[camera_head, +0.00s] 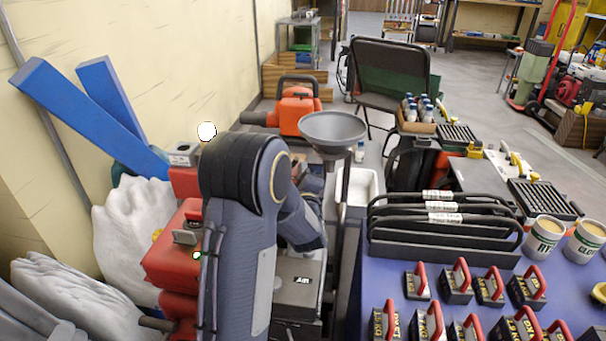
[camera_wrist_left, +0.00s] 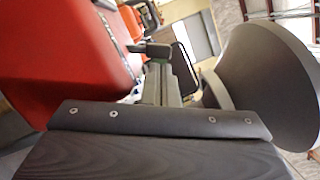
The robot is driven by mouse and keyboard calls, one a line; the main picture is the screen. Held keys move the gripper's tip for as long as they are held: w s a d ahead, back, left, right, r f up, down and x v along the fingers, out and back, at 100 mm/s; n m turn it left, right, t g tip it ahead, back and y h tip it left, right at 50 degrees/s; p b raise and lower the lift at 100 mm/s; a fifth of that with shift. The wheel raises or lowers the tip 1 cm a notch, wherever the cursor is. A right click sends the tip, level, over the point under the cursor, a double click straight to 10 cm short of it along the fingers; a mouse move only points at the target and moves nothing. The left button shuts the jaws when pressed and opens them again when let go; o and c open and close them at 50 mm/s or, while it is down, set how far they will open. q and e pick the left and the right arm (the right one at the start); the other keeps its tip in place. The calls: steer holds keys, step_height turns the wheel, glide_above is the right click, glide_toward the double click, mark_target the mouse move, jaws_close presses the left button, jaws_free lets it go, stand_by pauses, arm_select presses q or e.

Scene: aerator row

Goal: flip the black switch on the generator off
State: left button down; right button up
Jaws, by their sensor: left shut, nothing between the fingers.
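A red machine body (camera_head: 172,254), likely the generator, stands at left in the head view, partly hidden behind my left arm. A red panel (camera_wrist_left: 65,50) fills the upper left of the wrist view; I cannot tell if it is the same machine. My left gripper (camera_wrist_left: 163,72) is shut and empty, its fingers just right of this panel. Whether they touch it is unclear. In the head view my arm largely hides the gripper. I cannot make out the black switch for certain in either view. My right gripper is not in view.
A grey funnel (camera_head: 333,130) stands close to my left arm and looms at right in the wrist view (camera_wrist_left: 270,85). White sacks (camera_head: 135,225) and blue beams (camera_head: 95,115) crowd the left. A blue table (camera_head: 376,290) with racks, red-handled blocks and mugs is at right.

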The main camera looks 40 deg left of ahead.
arm_select(q)
steer(key=shift+r+n+p, duration=0.1)
steer(key=shift+n+p, duration=0.2)
steer(key=shift+s+a+r+n+p, duration=0.15)
steer(key=shift+r+n+p, duration=0.1)
steer(key=shift+n+p, duration=0.3)
steer(key=shift+s+a+r+n+g+p, duration=0.15)
steer(key=shift+r+n+g+p, duration=0.15)
steer(key=shift+n+p, duration=0.25)
steer(key=shift+w+a+r+n+g+p, duration=0.1)
steer(key=shift+a+r+n+g+p, duration=0.15)
steer(key=shift+n+p, duration=0.3)
steer(key=shift+s+a+r+n+h+p, duration=0.15)
steer(key=shift+s+n+h+p, duration=0.15)
steer(key=shift+n+p, duration=0.4)
steer(key=n, duration=0.1)
steer(key=a+n+p, duration=0.1)
steer(key=n, duration=0.1)
steer(key=shift+s+r+g, duration=0.15)
steer(key=shift+r+g, duration=0.05)
steer(key=shift+g, duration=0.15)
steer(key=shift+d+f, duration=0.1)
steer(key=shift+f, duration=0.05)
